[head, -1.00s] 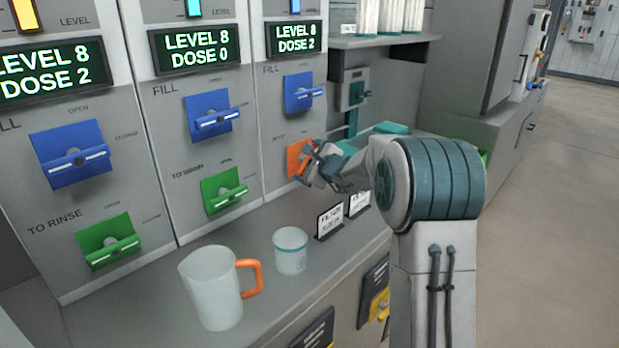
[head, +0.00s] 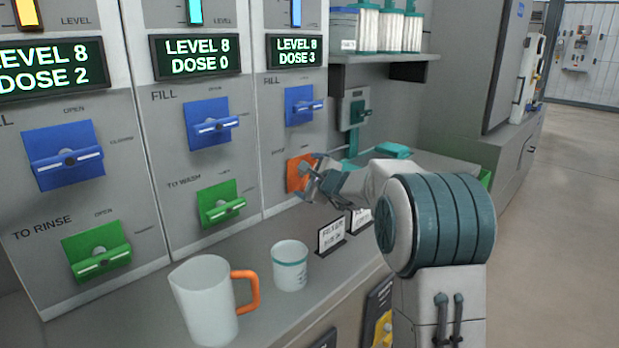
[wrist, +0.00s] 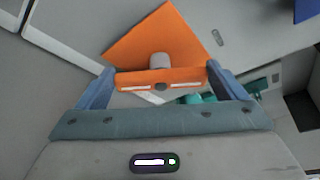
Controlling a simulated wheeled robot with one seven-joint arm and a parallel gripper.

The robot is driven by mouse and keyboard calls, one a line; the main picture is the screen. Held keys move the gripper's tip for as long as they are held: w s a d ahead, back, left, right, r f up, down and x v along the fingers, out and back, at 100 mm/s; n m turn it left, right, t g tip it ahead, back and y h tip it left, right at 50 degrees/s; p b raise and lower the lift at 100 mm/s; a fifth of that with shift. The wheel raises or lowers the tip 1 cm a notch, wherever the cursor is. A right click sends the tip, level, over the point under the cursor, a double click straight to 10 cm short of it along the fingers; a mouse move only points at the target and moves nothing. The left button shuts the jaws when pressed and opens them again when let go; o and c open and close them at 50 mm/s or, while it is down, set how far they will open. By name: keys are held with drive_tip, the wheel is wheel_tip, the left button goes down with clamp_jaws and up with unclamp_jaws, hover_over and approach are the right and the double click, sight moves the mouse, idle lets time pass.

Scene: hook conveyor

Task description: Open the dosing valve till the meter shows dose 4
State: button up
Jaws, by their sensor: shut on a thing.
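The orange dosing valve (head: 297,176) is on the right-hand panel, below a blue FILL valve. My gripper (head: 317,180) is at it in the head view. In the wrist view the orange valve handle (wrist: 161,79) lies between the two fingers of my gripper (wrist: 162,86), which are shut on its ends. The orange valve plate (wrist: 150,35) shows behind the handle, tilted in that view. The meter (head: 297,50) above this panel reads LEVEL 8, DOSE 3.
The other meters read DOSE 0 (head: 196,56) and DOSE 2 (head: 50,67). A jug with an orange handle (head: 205,302) and a white cup (head: 290,266) stand on the counter below, left of my arm. Small label cards (head: 331,235) stand near my forearm.

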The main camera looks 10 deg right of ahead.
drive_tip(key=o, duration=0.7)
drive_tip(key=v, duration=1.3)
drive_tip(key=shift+s, duration=0.35)
drive_tip(key=shift+d+r, duration=0.15)
